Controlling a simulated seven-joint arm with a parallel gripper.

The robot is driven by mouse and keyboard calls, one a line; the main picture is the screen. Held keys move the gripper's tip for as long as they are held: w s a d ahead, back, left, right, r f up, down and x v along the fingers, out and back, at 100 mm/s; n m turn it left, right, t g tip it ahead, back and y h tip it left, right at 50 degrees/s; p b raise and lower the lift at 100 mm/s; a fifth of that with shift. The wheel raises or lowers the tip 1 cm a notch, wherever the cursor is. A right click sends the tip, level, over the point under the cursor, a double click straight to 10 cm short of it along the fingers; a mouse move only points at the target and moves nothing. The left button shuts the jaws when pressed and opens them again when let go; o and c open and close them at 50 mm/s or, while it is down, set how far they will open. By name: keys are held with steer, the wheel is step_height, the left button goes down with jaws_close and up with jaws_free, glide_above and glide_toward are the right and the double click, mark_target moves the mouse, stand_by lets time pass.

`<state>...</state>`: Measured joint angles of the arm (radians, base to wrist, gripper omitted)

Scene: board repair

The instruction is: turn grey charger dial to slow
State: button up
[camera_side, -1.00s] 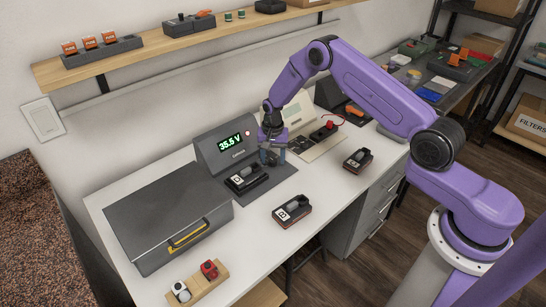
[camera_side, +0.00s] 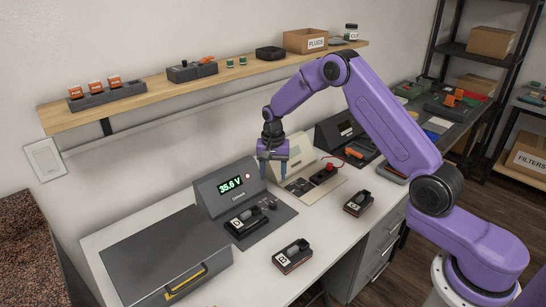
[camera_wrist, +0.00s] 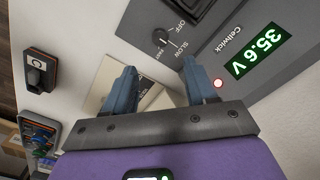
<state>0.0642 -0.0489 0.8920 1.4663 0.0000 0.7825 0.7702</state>
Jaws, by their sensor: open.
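The grey charger (camera_side: 222,190) stands on the white bench, its lit green display reading 35.6 V; it also shows in the wrist view (camera_wrist: 290,75). Its dial (camera_wrist: 160,38) is a small dark knob on the charger's base, with OFF, SLOW and FAST printed around it. The knob's pointer is too small to read with certainty. In the side view the dial (camera_side: 271,203) is a small dark bump right of the docked battery. My gripper (camera_side: 272,173) is open and empty, pointing down above the charger's right side, apart from the dial. Both fingers (camera_wrist: 160,90) show in the wrist view.
A black battery (camera_side: 244,220) sits on the charger base. Two more batteries, one in front (camera_side: 291,256) and one to the right (camera_side: 358,203), lie on the bench. A grey case (camera_side: 165,255) stands left. A beige device (camera_side: 298,180) stands right of the charger.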

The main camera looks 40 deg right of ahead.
step_height(320, 180, up, 6)
steer(key=shift+f, duration=0.1)
stand_by(0.4)
steer(key=s+a+r+n, duration=0.5)
steer(key=s+a, duration=0.1)
steer(key=s, duration=0.3)
steer(key=s+a+r+n, duration=0.4)
steer(key=s+a+n, duration=0.2)
steer(key=s, duration=0.4)
steer(key=s+d+n, duration=0.2)
steer(key=s+n, duration=0.3)
steer(key=s, duration=0.6)
steer(key=s+d+r+n, duration=0.1)
steer(key=s+d+n, duration=0.2)
steer(key=s, duration=0.9)
steer(key=n, duration=0.2)
steer(key=shift+n, duration=0.3)
steer(key=shift+s+r, duration=0.1)
